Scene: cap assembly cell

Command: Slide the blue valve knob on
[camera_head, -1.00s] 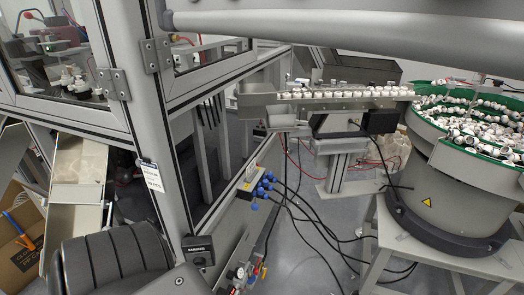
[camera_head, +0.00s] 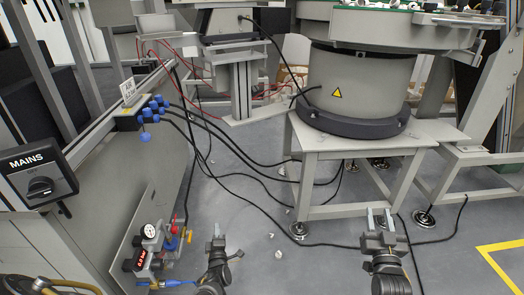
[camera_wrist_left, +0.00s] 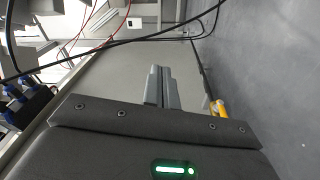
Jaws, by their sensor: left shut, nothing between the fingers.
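The air unit (camera_head: 150,250) is low on the cabinet side in the head view, with a round gauge, a red digital display and small red, blue and yellow parts. A small blue part (camera_head: 170,243), possibly the valve knob, sits on its right side; its exact shape is too small to tell. My left gripper (camera_head: 216,243) is to the right of the unit, apart from it. Its fingers are shut and empty, also in the left wrist view (camera_wrist_left: 161,86). The blue knob cannot be made out in the wrist view. My right gripper (camera_head: 380,218) is open and empty, further right.
A MAINS switch (camera_head: 40,185) is on the cabinet at the left. A manifold with blue connectors (camera_head: 150,108) and black cables is above the air unit. The feeder's table (camera_head: 370,140) stands at the right. A yellow piece (camera_wrist_left: 218,108) is right of the fingertips in the wrist view.

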